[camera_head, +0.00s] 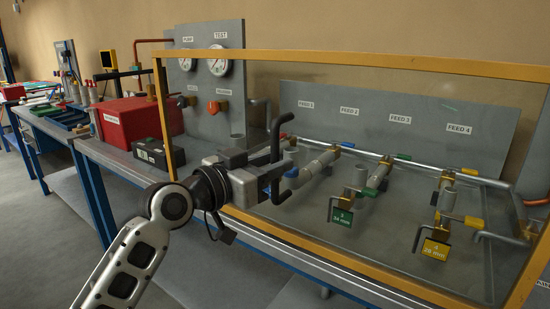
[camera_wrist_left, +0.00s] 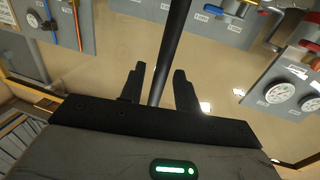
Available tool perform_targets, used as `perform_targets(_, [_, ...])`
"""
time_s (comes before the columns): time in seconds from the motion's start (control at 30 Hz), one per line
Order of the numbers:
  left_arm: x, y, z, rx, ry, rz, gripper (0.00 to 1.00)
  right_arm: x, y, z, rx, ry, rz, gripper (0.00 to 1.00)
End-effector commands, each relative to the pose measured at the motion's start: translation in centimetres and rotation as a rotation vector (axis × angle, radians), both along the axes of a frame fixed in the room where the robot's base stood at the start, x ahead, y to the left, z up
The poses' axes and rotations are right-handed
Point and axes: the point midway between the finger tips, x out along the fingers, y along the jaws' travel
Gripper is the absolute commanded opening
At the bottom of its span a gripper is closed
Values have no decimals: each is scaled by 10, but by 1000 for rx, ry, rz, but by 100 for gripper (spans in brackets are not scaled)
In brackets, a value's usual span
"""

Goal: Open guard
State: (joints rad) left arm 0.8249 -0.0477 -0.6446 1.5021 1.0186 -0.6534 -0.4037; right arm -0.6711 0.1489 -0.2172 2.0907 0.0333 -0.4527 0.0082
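The guard is a clear panel in a yellow frame (camera_head: 375,63), standing closed-looking in front of the feed pipes in the head view. A black bar handle (camera_head: 276,134) stands upright on its left part; it also shows as a dark bar in the left wrist view (camera_wrist_left: 174,45). My left gripper (camera_head: 267,168) is at the handle. In the left wrist view its two fingers (camera_wrist_left: 160,88) are apart, with the bar between them and a narrow gap at each side. Part of the handle is hidden behind the gripper in the head view. My right gripper is out of view.
Behind the guard are pipes and valves with a green tag (camera_head: 341,215) and a yellow tag (camera_head: 435,249). A gauge panel (camera_head: 232,110), a red box (camera_head: 130,121) and a small black box (camera_head: 158,155) stand left. The bench edge (camera_head: 120,163) runs below.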

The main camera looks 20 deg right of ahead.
Motion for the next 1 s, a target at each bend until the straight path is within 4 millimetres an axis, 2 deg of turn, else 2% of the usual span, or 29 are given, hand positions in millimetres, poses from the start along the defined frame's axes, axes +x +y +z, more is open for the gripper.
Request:
perform_targets(0.17, [4, -10, 0, 0, 0, -1, 32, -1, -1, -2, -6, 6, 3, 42])
perform_targets(0.43, [5, -10, 0, 0, 0, 0, 32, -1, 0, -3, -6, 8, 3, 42])
perform_targets(0.53, [5, -10, 0, 0, 0, 0, 4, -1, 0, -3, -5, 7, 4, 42])
perform_targets(0.57, [5, -10, 0, 0, 0, 0, 0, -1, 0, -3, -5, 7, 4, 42])
perform_targets(0.83, [8, -6, -1, 0, -1, 4, 0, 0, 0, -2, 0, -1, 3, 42])
perform_targets(1.0, [23, 17, -4, 1, -5, 22, 0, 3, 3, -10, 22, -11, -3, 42])
